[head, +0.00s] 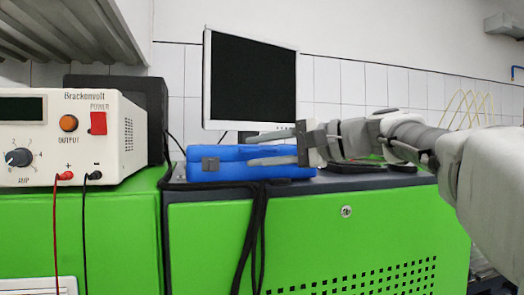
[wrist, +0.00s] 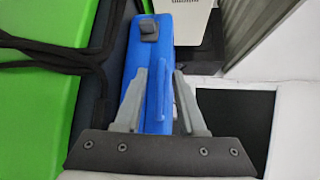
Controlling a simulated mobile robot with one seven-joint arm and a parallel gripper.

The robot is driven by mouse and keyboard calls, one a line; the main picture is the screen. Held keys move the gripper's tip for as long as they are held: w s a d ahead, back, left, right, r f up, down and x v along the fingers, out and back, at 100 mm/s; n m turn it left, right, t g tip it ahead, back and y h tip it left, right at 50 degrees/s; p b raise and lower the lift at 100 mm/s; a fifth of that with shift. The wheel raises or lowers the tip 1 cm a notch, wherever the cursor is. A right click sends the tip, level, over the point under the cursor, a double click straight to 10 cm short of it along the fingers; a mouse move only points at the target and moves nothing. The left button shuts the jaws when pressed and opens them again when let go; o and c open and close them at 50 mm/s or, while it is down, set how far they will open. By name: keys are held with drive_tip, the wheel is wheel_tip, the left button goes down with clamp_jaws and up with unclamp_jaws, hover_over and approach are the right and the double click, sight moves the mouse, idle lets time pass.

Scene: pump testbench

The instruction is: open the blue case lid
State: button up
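The blue case (head: 225,172) lies on the dark top of the green bench, and its lid looks shut. A dark grey latch (head: 210,164) sits on its side toward the left end; what looks like the same latch shows in the wrist view (wrist: 148,31). My gripper (head: 252,150) reaches in from the right, level with the case's upper part. Its two fingers are apart with nothing gripped. In the wrist view my gripper (wrist: 160,78) has the blue case (wrist: 155,60) showing between and beyond the fingers. Whether a finger touches the case I cannot tell.
A monitor (head: 250,82) stands behind the case. A white power supply (head: 70,140) with red and black leads is at left. Black cables (head: 256,215) hang over the green bench (head: 310,240) in front of the case. A metal shelf (head: 70,35) overhangs the upper left.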

clamp_jaws()
idle(1.3)
